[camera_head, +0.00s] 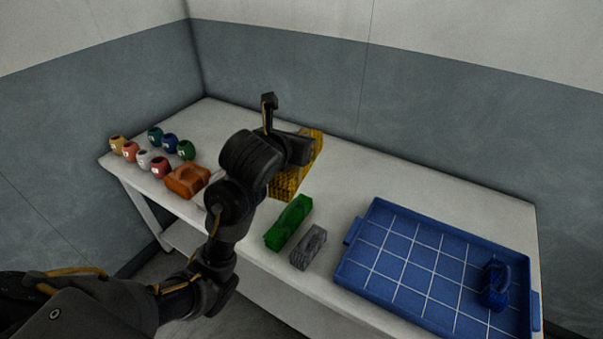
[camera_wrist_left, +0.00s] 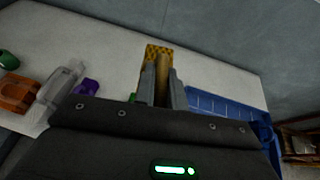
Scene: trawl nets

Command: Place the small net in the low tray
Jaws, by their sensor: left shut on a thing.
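My left gripper (camera_head: 303,150) is over the middle of the table, shut on a yellow mesh bundle (camera_head: 287,183). In the left wrist view the yellow bundle (camera_wrist_left: 157,62) sits between the two fingers (camera_wrist_left: 161,85). My arm hides part of it in the head view, and I cannot tell whether it touches the table. The low blue tray (camera_head: 352,262), with a white grid on its floor, is at the right of the table. A dark blue bundle (camera_head: 495,285) lies in its right part. The tray (camera_wrist_left: 225,103) also shows in the left wrist view. My right gripper is not in view.
A green bundle (camera_head: 288,222) and a grey bundle (camera_head: 308,248) lie between my arm and the tray. An orange-brown bundle (camera_head: 186,181) lies left of my arm, near several small coloured pots (camera_head: 145,159). Most of the tray floor is bare. Walls stand behind the table.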

